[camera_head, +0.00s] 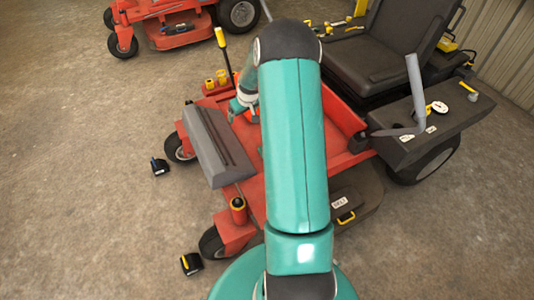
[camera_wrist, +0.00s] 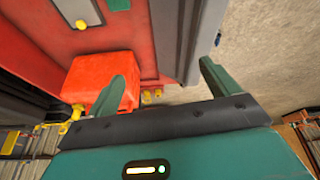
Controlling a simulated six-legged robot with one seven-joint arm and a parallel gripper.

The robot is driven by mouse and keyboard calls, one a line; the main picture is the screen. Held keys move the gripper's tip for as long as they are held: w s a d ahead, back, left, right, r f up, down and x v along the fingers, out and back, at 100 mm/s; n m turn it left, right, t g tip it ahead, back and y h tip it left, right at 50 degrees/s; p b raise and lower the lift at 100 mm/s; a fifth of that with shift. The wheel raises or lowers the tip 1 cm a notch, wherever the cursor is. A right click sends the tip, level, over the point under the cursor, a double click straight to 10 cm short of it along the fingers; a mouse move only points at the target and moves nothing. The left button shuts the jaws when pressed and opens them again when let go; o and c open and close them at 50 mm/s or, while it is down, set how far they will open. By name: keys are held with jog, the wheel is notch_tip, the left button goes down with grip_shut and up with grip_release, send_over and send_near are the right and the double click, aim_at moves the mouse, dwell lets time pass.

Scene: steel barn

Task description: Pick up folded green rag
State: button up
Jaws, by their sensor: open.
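A small dark green patch (camera_wrist: 118,4) shows at the top edge of the wrist view, against the red mower deck. It may be the folded green rag, but it is mostly cut off and I cannot be sure. I cannot make out the rag in the head view, where my arm covers much of the mower. My gripper (camera_wrist: 162,70) is open, with its two green fingers apart and nothing held between them. In the head view my gripper (camera_head: 243,105) is low over the front of the mower, partly hidden behind my arm.
The red mower (camera_head: 225,235) has a grey footplate (camera_head: 215,145) and a black seat (camera_head: 375,45). An orange-red block (camera_wrist: 100,75) is close behind my left finger in the wrist view. Two small black objects (camera_head: 159,166) (camera_head: 191,264) lie on the floor. Open floor is at left.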

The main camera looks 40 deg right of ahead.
jog(key=shift+m, duration=0.9)
jog(key=s+d+f, duration=0.1)
jog(key=d+f, duration=0.3)
jog(key=f, duration=0.5)
jog(key=s+d+f, duration=0.1)
jog(key=d+f, duration=0.3)
jog(key=f, duration=0.5)
jog(key=s+d+f, duration=0.1)
jog(key=d+f, duration=0.2)
jog(key=f, duration=0.7)
jog(key=shift+s+d+f, duration=0.1)
jog(key=shift+s+d, duration=0.1)
jog(key=shift+d, duration=0.2)
jog(key=shift+x, duration=3)
jog(key=shift+w+f, duration=0.1)
jog(key=shift+f, duration=0.1)
jog(key=c, duration=1.1)
jog(key=shift+o, duration=0.2)
jog(key=shift+r, duration=0.15)
